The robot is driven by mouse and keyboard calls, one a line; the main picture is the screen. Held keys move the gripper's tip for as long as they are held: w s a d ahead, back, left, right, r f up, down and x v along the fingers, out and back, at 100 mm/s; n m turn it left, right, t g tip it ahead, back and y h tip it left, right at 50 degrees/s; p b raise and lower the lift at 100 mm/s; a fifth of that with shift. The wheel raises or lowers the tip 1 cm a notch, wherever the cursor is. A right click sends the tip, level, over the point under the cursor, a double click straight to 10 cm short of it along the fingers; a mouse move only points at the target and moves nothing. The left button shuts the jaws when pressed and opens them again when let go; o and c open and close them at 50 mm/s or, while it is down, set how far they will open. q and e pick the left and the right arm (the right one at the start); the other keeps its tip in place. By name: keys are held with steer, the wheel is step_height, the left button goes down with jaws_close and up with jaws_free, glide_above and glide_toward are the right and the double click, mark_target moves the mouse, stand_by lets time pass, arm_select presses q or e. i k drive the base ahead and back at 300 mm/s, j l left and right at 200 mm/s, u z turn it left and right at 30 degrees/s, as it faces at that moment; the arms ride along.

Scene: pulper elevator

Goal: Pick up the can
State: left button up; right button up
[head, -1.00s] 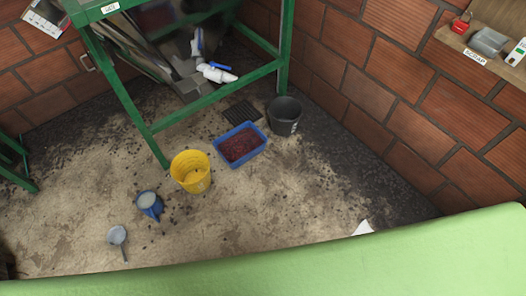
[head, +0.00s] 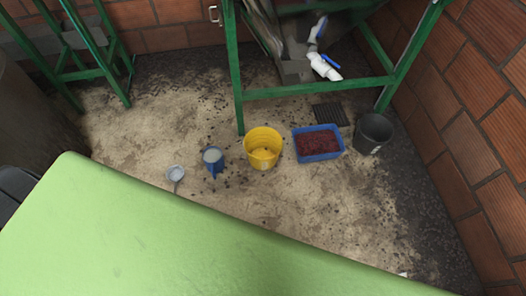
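No thing in the head view is clearly marked as the can. A blue jug-like vessel with a handle (head: 213,161) stands on the dirty floor and may be the can, but I cannot be sure. A yellow bucket (head: 263,147) stands just right of it. Neither of my grippers is in view.
A blue tray (head: 337,155) of dark red matter, a black bucket (head: 372,133) and a floor grate (head: 330,114) lie farther right. A ladle-like tool (head: 175,175) lies left. Green frame legs (head: 238,90) stand behind. A light green surface (head: 170,240) blocks the foreground.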

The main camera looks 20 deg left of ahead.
mark_target(214, 159)
steer(key=u, duration=0.75)
steer(key=j+u, duration=0.2)
steer(key=u, duration=0.3)
steer(key=i+l, duration=0.05)
